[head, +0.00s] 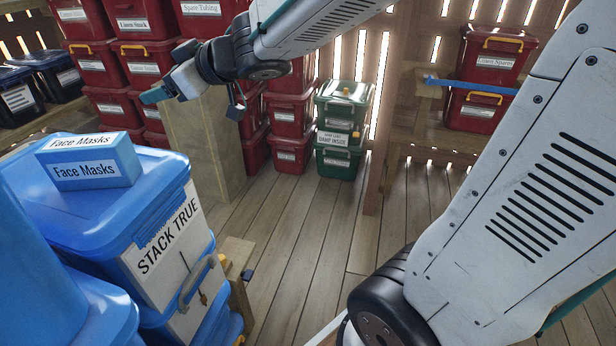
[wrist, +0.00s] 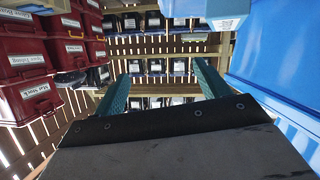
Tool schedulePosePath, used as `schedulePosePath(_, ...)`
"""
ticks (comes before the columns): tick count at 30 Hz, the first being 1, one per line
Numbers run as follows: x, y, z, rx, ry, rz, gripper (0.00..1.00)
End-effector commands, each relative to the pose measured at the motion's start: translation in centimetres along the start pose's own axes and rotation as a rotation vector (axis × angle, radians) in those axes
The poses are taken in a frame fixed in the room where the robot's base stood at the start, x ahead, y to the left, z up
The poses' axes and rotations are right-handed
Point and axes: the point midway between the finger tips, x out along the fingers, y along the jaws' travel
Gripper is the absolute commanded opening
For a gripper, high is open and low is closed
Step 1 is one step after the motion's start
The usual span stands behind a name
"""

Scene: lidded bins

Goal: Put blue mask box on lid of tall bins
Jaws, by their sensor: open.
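The blue mask box (head: 97,168), marked "Face Masks", lies flat on the blue lid (head: 60,222) of a bin marked "STACK TRUE" (head: 165,250), at the left of the head view. This bin stands on another blue bin. My gripper (head: 153,96) is above and to the right of the box in the head view, apart from it. In the wrist view my gripper (wrist: 161,78) has its two teal fingers spread wide with nothing between them. A pale blue box (wrist: 217,10), which looks like the mask box, shows at the top right there, outside the fingers.
More blue bins (head: 45,285) fill the near left. Red bins (head: 130,63) are stacked at the back left, and two green bins (head: 340,128) stand on the floor. Red bins (head: 490,55) sit by a shelf at right. The plank floor (head: 310,245) is clear in the middle.

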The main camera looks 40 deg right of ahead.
Motion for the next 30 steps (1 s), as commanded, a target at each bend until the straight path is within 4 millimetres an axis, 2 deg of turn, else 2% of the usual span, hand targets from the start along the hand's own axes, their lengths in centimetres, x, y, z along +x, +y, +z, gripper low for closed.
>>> schedulePosePath(1,-1.6,2.0,0.0,0.010,-0.023,0.134,0.74)
schedulePosePath(4,-5.4,5.3,1.9,0.062,-0.134,0.378,0.74)
schedulePosePath(6,-8.5,6.4,4.0,0.121,-0.246,0.505,0.74)
schedulePosePath(8,-11.3,6.4,6.4,0.184,-0.360,0.579,0.74)
schedulePosePath(11,-15.8,4.2,10.5,0.302,-0.574,0.625,0.74)
schedulePosePath(15,-20.9,-1.8,15.0,0.458,-0.853,0.532,0.74)
schedulePosePath(18,-23.3,-6.2,16.7,0.534,-0.994,0.411,0.74)
schedulePosePath(21,-24.8,-9.2,17.3,0.577,-1.076,0.309,0.74)
schedulePosePath(24,-25.6,-10.8,17.5,0.597,-1.114,0.252,0.74)
schedulePosePath(30,-25.7,-11.1,17.6,0.600,-1.124,0.239,0.74)
